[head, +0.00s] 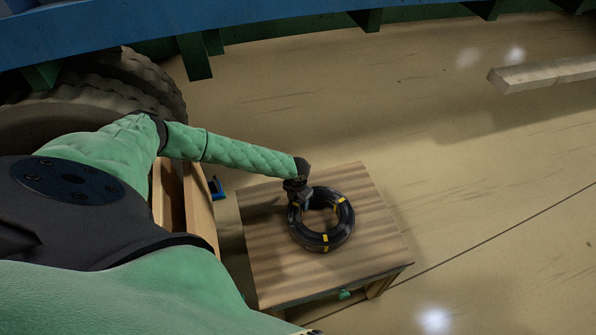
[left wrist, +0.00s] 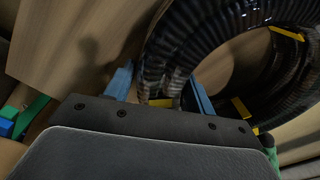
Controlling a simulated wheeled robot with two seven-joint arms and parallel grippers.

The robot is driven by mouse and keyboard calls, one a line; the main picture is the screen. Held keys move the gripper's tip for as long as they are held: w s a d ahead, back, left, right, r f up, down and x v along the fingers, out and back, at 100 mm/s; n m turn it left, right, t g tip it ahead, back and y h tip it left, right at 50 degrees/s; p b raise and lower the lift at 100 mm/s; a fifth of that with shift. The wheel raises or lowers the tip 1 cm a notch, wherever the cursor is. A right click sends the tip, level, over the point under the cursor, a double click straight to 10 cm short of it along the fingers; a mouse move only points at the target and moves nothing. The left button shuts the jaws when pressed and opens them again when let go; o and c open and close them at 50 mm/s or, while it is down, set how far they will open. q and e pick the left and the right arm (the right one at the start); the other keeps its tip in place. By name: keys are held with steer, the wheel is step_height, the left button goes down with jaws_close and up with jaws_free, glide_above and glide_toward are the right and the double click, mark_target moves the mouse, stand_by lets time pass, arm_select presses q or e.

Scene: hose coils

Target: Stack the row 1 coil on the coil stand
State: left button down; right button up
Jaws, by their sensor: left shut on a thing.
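A black hose coil (head: 328,238) with yellow bands is over the wooden top of a small table-like stand (head: 380,215) in the head view. My left gripper (head: 305,203) is at the coil's upper left side, shut on its ring. In the left wrist view the ribbed coil (left wrist: 190,40) passes between the two blue fingers of my left gripper (left wrist: 160,95). I cannot tell whether the coil touches the stand top or hangs just above it. My right gripper is not in view.
A large tyre (head: 110,80) and a blue beam (head: 270,25) are at the upper left and top. Wooden boards (head: 185,195) stand left of the stand. A pale timber beam (head: 545,73) is at the upper right. The floor right of the stand is clear.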

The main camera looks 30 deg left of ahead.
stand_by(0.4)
arm_select(q)
steer(key=shift+f, duration=0.1)
stand_by(0.5)
steer(key=shift+f+b, duration=0.45)
stand_by(0.6)
